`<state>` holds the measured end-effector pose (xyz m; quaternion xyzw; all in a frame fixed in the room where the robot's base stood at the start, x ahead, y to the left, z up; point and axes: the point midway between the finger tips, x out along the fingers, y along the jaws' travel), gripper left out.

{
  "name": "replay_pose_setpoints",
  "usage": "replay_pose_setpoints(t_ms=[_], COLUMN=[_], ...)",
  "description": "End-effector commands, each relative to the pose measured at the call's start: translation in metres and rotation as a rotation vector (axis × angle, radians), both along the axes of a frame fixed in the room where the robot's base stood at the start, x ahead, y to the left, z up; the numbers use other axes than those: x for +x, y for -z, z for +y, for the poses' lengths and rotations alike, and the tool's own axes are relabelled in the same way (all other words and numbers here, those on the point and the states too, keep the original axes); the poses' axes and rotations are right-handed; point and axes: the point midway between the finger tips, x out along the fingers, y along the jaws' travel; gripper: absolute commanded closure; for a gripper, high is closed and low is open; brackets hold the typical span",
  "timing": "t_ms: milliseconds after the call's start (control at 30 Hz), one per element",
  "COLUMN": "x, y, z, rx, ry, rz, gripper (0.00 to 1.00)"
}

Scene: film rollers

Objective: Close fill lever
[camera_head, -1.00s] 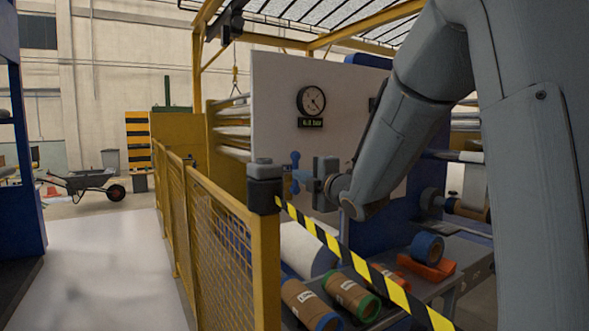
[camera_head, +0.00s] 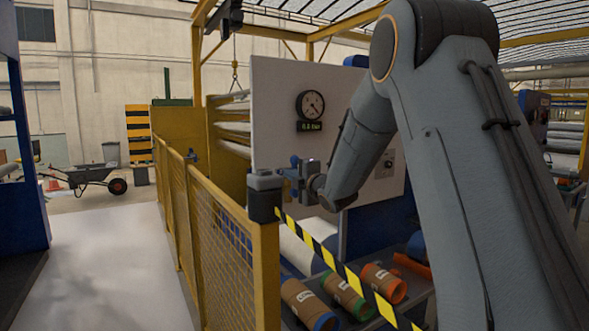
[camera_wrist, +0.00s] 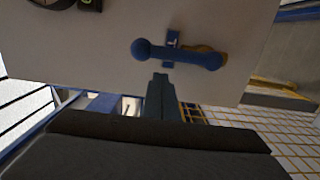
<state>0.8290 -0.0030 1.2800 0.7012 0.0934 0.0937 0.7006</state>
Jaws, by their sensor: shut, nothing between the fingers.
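The fill lever is a blue bar with round ends on a small blue mount on the white panel. In the wrist view the lever (camera_wrist: 178,55) lies crosswise, just beyond my fingertips. In the head view the lever's upper end (camera_head: 294,160) shows beside my gripper, and its lower part is hidden. My gripper (camera_wrist: 160,77) is shut and empty, its tips close to the lever near the middle of the bar. I cannot tell whether they touch it. My gripper (camera_head: 289,174) also shows in the head view, in front of the panel.
A round gauge (camera_head: 311,104) with a small display is on the white panel (camera_head: 275,85). A yellow mesh fence (camera_head: 205,225) with a dark-capped post (camera_head: 265,197) and a striped barrier (camera_head: 345,274) stand in front. Film rolls (camera_head: 310,305) lie below. The walkway (camera_head: 105,265) is clear.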

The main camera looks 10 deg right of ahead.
Motion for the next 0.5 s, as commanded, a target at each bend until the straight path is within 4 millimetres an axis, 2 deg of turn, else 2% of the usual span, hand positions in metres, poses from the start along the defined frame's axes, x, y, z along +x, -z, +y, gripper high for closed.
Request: replay_pose_setpoints(t_ms=[200,500], x=[0.0074,0.0084], y=[-0.0007,0.0], z=[-0.0133,-0.0152], rx=[-0.001,0.0], ry=[0.0,0.0], rz=[0.001,0.0], gripper=[1.0,1.0])
